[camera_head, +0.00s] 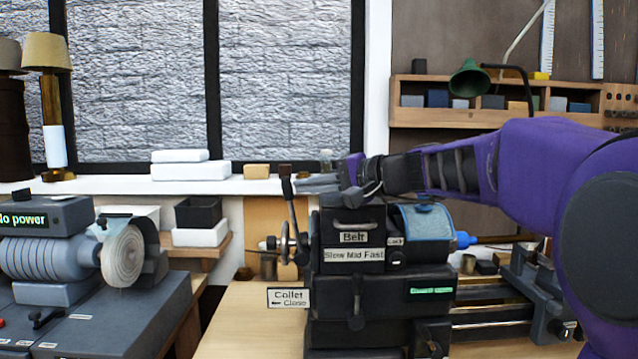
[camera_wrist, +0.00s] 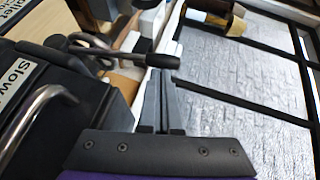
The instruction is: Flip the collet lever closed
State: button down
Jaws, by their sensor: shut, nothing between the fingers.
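The collet lever (camera_head: 290,208) stands nearly upright at the left end of the dark lathe headstock (camera_head: 345,270), with a dark knob on top. A sign reading "Collet ← Close" (camera_head: 288,298) hangs below it. My gripper (camera_head: 303,184) reaches in from the right over the headstock, and its fingers are shut and empty. The fingertips are just right of the lever's knob. In the wrist view the lever's dark grip (camera_wrist: 140,59) lies close by the tips of my gripper (camera_wrist: 165,80); I cannot tell whether they touch.
A speed box labelled "Slow Mid Fast" (camera_head: 353,255) with a curved handle stands under my arm. A buffing machine (camera_head: 50,257) marked "No power" is at the left. White boxes (camera_head: 190,170) sit on the windowsill. Open space lies left of the lever.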

jog(key=a+f+n+g+h+p, duration=0.1)
jog(key=a+h+p, duration=0.2)
jog(key=a, duration=0.4)
jog(key=shift+a+f+n+h+p, duration=0.2)
jog(key=shift+a+n+h+p, duration=0.15)
jog(key=shift+p, duration=0.3)
jog(key=shift+s+a, duration=0.15)
